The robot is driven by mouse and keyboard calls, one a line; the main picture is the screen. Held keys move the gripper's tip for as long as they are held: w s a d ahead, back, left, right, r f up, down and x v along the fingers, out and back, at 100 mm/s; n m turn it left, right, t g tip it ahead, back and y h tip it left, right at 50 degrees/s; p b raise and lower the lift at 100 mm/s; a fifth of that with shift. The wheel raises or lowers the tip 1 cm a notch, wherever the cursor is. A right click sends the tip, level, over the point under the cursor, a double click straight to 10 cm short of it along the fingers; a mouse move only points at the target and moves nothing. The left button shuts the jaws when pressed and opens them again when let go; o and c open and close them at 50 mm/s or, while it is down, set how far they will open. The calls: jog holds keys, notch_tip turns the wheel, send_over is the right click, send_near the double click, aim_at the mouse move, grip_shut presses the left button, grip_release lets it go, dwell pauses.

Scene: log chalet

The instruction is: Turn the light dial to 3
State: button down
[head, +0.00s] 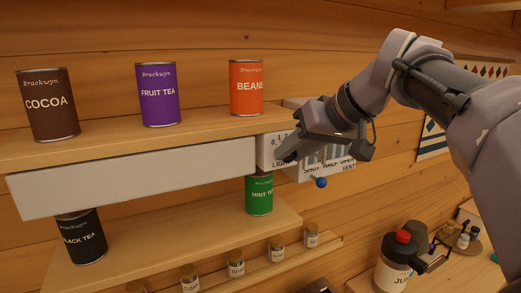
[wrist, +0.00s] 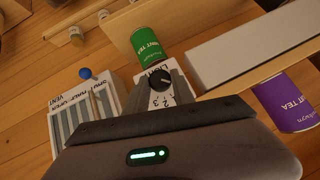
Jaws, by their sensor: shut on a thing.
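The light dial is a black round knob (wrist: 159,79) on a white panel marked "LIGHT" with numbers, seen in the wrist view. In the head view the light panel (head: 265,151) sits at the right end of the long white bar, and my gripper hides most of it. My gripper (head: 288,153) reaches in from the right. In the wrist view its fingers (wrist: 161,90) lie on either side of the knob and are shut on it. The numbers 2 and 3 show between the fingers; which number the dial points to cannot be told.
Right beside the light panel is a vent panel with slats and a blue-ended lever (head: 321,182). A green mint tea can (head: 259,195) stands just below.

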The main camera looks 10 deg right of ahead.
jog(key=m+y, duration=0.2)
jog(key=y, duration=0.1)
jog(key=shift+w+d+f+y, duration=0.1)
jog(key=shift+d+f+y, duration=0.1)
jog(key=shift+d+y, duration=0.1)
jog(key=m+y+b, duration=0.2)
jog(key=shift+d+f+g+y, duration=0.1)
jog(key=shift+f+g+y, duration=0.2)
jog(key=shift+y, duration=0.1)
jog(key=m+y+b, duration=0.1)
jog(key=y+b, duration=0.1)
jog(key=m+y+b, duration=0.2)
jog(key=b, duration=0.1)
jog(key=shift+d+f, duration=0.1)
jog(key=shift+f, duration=0.25)
jog(key=shift+m+t+y+b, duration=1.05)
jog(key=shift+m+b, duration=0.45)
jog(key=shift+b, duration=0.6)
jog(key=c, duration=1.1)
grip_release()
jog(key=shift+o, duration=0.2)
